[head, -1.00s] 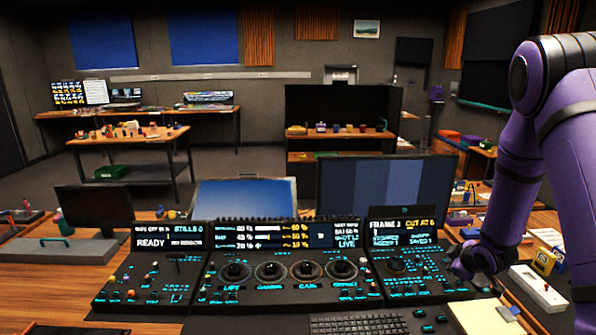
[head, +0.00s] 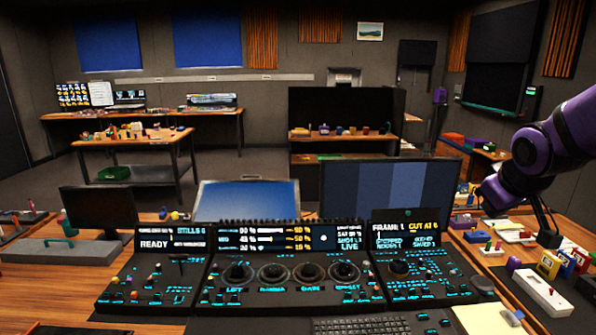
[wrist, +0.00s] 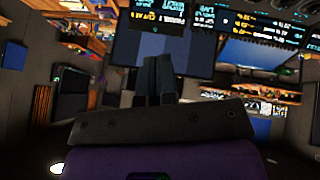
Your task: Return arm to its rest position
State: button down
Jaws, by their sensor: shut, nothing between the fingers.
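My purple arm (head: 566,130) reaches in from the right side of the head view. Its end, with my gripper (head: 488,203), hangs in the air beside the large monitor, above the right part of the desk. In the wrist view my gripper (wrist: 158,62) shows as two dark fingers close together, with nothing held between them. The trackball panel (head: 290,290) stands on the desk to the left of my gripper, apart from it. Its screens are lit; the left one reads READY.
A large striped monitor (head: 388,190) stands behind the panel, close to my gripper's left. A keyboard (head: 362,326) lies in front. The air above the panel is clear.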

jog(key=s+a+r+m, duration=0.1)
jog(key=s+a+r, duration=0.2)
jog(key=s, duration=0.7)
jog(key=s+a+r+m+g+y, duration=0.1)
jog(key=s+a+r, duration=0.2)
jog(key=s, duration=0.7)
jog(key=shift+a+m+g+y, duration=0.3)
jog(key=shift+a, duration=0.25)
